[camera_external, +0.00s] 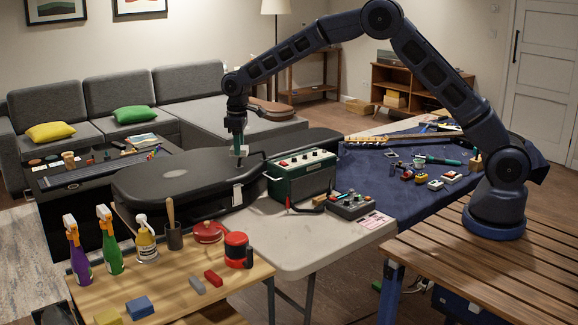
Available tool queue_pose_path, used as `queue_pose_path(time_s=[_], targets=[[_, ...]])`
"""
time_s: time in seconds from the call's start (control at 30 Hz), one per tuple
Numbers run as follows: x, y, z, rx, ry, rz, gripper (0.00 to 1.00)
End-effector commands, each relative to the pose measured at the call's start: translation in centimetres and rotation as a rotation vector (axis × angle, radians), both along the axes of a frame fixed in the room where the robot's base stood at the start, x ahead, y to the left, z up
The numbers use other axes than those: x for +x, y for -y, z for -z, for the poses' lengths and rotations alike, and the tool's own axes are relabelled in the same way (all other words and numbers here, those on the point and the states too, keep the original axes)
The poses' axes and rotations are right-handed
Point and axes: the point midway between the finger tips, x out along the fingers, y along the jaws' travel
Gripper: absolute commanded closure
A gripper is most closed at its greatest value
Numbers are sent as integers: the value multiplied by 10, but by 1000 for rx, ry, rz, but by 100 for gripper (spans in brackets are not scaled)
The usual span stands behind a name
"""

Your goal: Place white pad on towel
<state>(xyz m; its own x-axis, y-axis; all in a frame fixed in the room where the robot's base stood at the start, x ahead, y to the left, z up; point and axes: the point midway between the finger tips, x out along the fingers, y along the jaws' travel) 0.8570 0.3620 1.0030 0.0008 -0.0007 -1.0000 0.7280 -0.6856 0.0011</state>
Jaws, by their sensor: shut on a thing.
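My gripper (239,150) points down over the right part of the black guitar case (140,188). It is shut on a small pale piece (243,151), which looks like the white pad. The piece is partly hidden by the fingers, and I cannot tell whether it touches the case lid. A dark blue cloth (370,196), the most towel-like thing in view, covers the right part of the table, to the right of my gripper. Guitar parts and small tools lie on it.
A green amplifier (302,176) stands just right of my gripper, with a pedal box (351,206) in front. A guitar neck (385,138) lies along the cloth's far edge. Spray bottles (108,240) and a red tin (236,247) crowd the wooden bench. The white table's front (290,240) is clear.

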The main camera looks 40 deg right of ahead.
Motion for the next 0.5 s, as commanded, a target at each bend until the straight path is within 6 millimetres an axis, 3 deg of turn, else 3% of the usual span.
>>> queue_pose_path(time_s=[0.03, 0.23, 0.5], targets=[[6, 25, -1, -1, -1, 33, 77], [21, 112, 0, -1, -1, 153, 77], [22, 230, 2, 0, 0, 316, 77]])
